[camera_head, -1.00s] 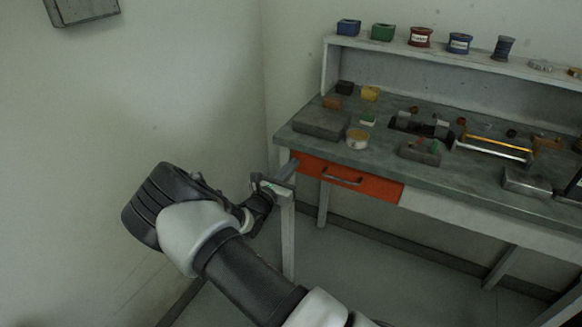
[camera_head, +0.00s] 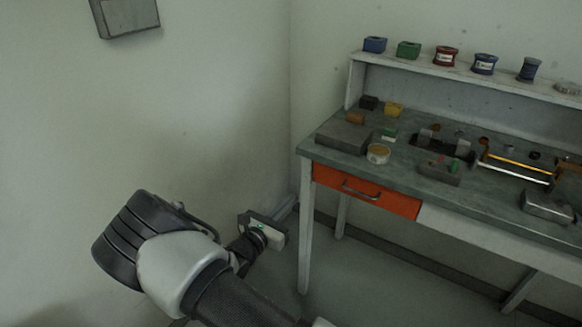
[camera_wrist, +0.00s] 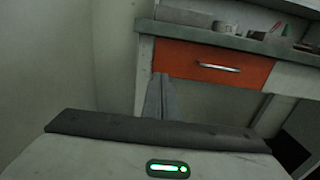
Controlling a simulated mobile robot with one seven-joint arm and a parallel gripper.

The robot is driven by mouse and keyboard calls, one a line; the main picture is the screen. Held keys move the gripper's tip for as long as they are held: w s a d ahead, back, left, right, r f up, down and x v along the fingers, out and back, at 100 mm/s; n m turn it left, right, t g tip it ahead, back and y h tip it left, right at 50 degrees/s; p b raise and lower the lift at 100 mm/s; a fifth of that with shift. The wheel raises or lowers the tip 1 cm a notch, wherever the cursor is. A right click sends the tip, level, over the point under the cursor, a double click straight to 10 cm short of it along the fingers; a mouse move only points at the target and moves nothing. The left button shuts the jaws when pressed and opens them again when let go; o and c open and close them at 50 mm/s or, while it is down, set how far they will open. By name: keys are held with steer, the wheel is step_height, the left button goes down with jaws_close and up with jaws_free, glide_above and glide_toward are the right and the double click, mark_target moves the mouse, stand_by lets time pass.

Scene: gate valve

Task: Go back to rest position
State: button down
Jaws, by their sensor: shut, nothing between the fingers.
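My gripper (camera_head: 286,209) is at the lower middle of the head view, left of the workbench's front left leg and below the tabletop. A gap shows between it and the leg in the picture. In the wrist view, my gripper's grey fingers (camera_wrist: 161,96) point forward, lie together and hold nothing. They show against the bench leg and the left end of the orange drawer.
The workbench (camera_head: 455,203) has a closed orange drawer (camera_head: 366,191) with a metal handle. Blocks, tins and metal parts lie on top; spools stand on its shelf (camera_head: 460,75). Bare walls are behind and left, with a grey box (camera_head: 128,17) high up.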

steer(key=s+d+r+m+g+h, duration=0.2)
steer(key=s+d+r+m+g, duration=0.7)
steer(key=d+m, duration=0.3)
steer(key=s+d+r+m+g+y, duration=0.4)
steer(key=s+r+m+y, duration=0.3)
steer(key=s, duration=0.3)
steer(key=s+a+r+m+t+y, duration=0.2)
steer(key=s+a+r+m+y, duration=0.1)
steer(key=s+r+m, duration=0.25)
steer(key=s+a+r+m+t+y, duration=0.25)
steer(key=s+r+m, duration=0.2)
steer(key=s, duration=0.25)
step_height(320, 180, up, 18)
steer(key=p, duration=1.8)
steer(key=shift+s+a+r, duration=0.15)
steer(key=shift+a+r, duration=0.1)
steer(key=shift+g, duration=0.25)
